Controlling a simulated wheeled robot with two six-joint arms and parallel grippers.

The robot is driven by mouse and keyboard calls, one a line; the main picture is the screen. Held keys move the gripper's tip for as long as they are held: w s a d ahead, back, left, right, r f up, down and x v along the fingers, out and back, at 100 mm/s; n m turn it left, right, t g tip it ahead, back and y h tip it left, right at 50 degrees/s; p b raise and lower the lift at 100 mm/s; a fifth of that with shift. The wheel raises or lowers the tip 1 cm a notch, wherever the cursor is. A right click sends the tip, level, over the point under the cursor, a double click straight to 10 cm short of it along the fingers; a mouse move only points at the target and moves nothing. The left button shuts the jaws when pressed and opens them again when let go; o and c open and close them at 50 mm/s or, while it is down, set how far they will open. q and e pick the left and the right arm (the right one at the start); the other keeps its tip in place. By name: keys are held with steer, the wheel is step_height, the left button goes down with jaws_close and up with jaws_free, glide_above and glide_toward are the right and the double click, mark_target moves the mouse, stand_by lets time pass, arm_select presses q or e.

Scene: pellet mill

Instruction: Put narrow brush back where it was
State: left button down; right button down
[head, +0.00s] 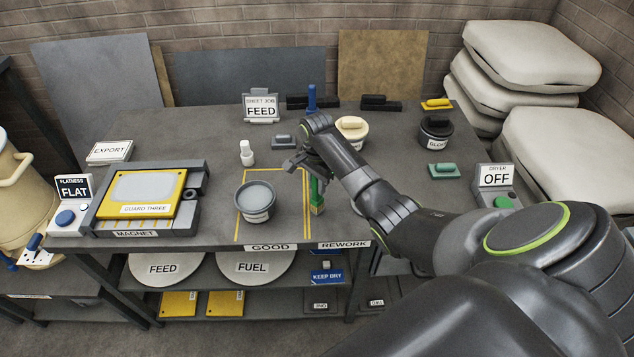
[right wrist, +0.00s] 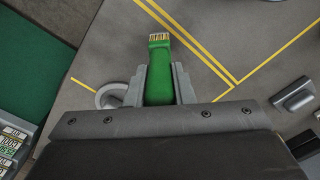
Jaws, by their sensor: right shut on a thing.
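My right gripper (head: 308,166) is shut on a green-handled brush (head: 316,192), which I take to be the narrow brush. It hangs roughly upright above the table, its short tan bristle end low, near the right yellow floor line of the marked area. In the right wrist view the green handle (right wrist: 158,86) sits between the two jaws (right wrist: 160,80), with the bristles (right wrist: 158,38) beyond them. Whether the bristles touch the table cannot be told. My left gripper does not show.
A grey-filled bucket (head: 255,203) stands in the yellow-marked area. A white bottle (head: 247,154), a blue upright handle (head: 311,97) and a cream pot (head: 351,130) stand farther back. The magnet unit (head: 145,200) is at left. A pale ring (right wrist: 112,96) lies beside the jaws.

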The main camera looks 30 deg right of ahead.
steer(key=shift+f, duration=0.1)
jaws_free()
stand_by(0.8)
stand_by(0.4)
steer(key=shift+r, duration=4.55)
steer(key=shift+f, duration=0.1)
